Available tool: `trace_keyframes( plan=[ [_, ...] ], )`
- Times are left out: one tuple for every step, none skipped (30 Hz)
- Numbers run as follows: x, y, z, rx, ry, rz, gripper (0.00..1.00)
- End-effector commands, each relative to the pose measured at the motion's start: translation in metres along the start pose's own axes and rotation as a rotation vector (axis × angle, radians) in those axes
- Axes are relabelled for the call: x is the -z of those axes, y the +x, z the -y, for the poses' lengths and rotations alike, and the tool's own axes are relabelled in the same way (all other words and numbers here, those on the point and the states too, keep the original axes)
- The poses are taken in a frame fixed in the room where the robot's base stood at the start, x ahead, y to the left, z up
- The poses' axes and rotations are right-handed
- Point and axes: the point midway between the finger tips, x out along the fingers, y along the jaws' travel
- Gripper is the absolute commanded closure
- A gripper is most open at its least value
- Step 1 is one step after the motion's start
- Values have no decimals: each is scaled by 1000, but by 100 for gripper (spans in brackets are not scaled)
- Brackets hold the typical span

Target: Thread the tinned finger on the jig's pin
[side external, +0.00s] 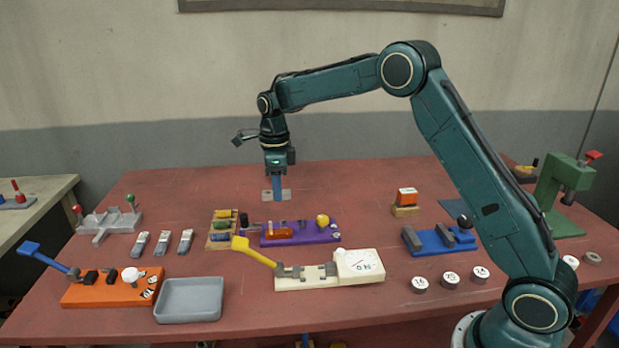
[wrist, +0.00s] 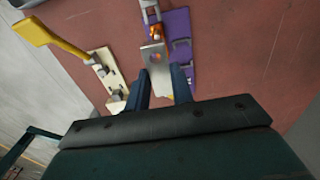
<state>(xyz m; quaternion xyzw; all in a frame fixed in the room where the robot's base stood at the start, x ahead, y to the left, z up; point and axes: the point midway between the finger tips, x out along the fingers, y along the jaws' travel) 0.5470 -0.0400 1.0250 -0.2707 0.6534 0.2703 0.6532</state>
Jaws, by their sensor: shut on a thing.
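My gripper (side external: 277,200) points straight down over the back middle of the table. In the wrist view its two dark blue fingers (wrist: 160,92) are shut on a flat silvery metal piece (wrist: 153,66) with a hole near its far end, probably the tinned finger. I cannot make out the jig's pin.
A cream fixture (side external: 315,283) with a raised yellow handle stands in front. An orange fixture (side external: 95,296), grey tray (side external: 190,300), several small grey pieces (side external: 163,244) and a grey stand (side external: 108,222) with coloured knobs lie left. A blue fixture (side external: 440,243) stands right. The back is clear.

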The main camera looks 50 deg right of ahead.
Motion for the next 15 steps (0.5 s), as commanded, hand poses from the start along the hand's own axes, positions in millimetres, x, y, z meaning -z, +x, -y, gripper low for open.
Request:
trace_keyframes(
  plan=[
    [0,0,0,0,0,0,100],
    [0,1,0,0,0,0,100],
    [0,2,0,0,0,0,100],
    [0,2,0,0,0,0,100],
    [0,3,0,0,0,0,100],
    [0,5,0,0,0,0,100],
    [0,6,0,0,0,0,100],
    [0,7,0,0,0,0,100],
    [0,9,0,0,0,0,100],
    [0,11,0,-1,0,-1,100],
    [0,13,0,-1,0,-1,100],
    [0,15,0,-1,0,-1,100],
    [0,17,0,-1,0,-1,100],
    [0,19,0,-1,0,-1,100],
    [0,22,0,0,0,0,100]
  ],
)
